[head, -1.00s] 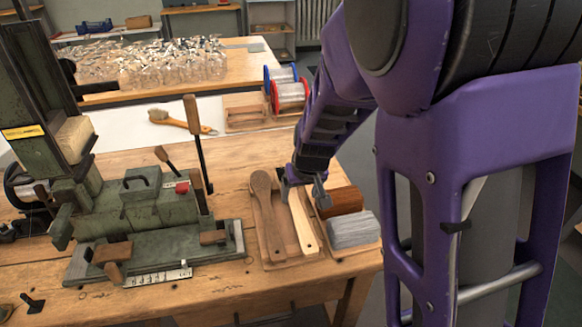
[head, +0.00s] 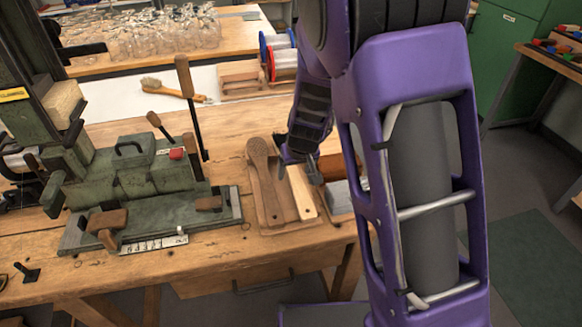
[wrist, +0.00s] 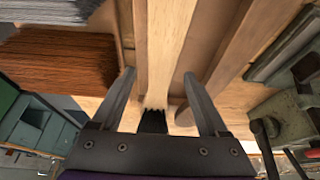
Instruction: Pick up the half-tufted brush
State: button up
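A pale wooden brush piece (head: 301,192) lies in a shallow tray on the bench. Its near end has a small hole, and my gripper hides its far end in the head view. In the wrist view the pale piece (wrist: 164,45) runs between my fingers and ends at a dark, jagged-edged patch (wrist: 154,121), perhaps bristles. My gripper (wrist: 159,76) is open and empty, with one finger on each side of the piece. A darker brown brush body (head: 262,175) with a dotted head lies left of it. I cannot tell which is half-tufted.
A green cast machine (head: 135,180) with levers stands left of the tray. Brown bristle bundles (wrist: 60,55) and grey ones (wrist: 45,10) lie beside the pale piece. A bristled brush (head: 175,90) lies on the white surface behind, near wire spools (head: 283,62).

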grip_shut()
jog(key=shift+r, duration=0.1)
